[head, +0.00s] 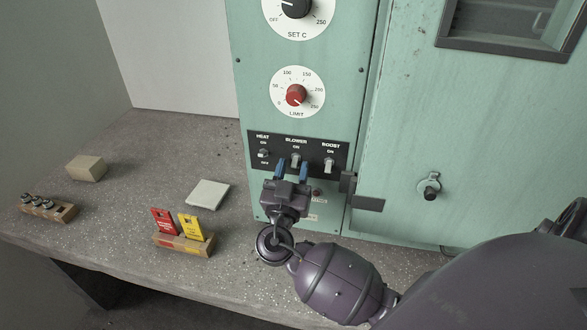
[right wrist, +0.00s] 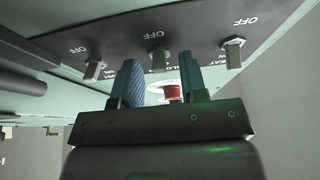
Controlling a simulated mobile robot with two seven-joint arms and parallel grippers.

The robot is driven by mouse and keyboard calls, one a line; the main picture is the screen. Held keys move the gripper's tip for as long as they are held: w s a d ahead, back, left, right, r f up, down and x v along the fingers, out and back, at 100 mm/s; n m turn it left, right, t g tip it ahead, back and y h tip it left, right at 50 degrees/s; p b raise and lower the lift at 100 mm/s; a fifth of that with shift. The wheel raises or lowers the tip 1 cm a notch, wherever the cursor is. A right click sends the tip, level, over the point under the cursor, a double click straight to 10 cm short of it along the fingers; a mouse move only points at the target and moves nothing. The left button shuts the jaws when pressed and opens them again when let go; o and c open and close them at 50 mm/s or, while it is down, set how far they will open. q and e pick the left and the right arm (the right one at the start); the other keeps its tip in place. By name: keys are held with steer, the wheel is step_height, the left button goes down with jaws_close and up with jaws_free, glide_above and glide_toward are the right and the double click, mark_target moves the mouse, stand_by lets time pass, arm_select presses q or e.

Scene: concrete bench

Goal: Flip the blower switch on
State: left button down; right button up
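The blower switch (head: 296,158) is the middle of three toggles on a black panel (head: 341,150) low on the green cabinet. It also shows in the right wrist view (right wrist: 158,62), under an OFF label, between and beyond the fingertips. Which way its lever points is hard to tell. My right gripper (head: 291,170) is just below it, with two blue fingers apart and nothing between them; in the right wrist view the fingers (right wrist: 160,80) stand either side of the switch, and contact is not clear. My left gripper is not in view.
A red limit knob (head: 296,95) is above. A red and yellow tag holder (head: 183,243), a white block (head: 208,194) and a beige block (head: 86,168) are on the bench.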

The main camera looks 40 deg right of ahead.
steer(key=shift+c, duration=0.4)
jaws_close()
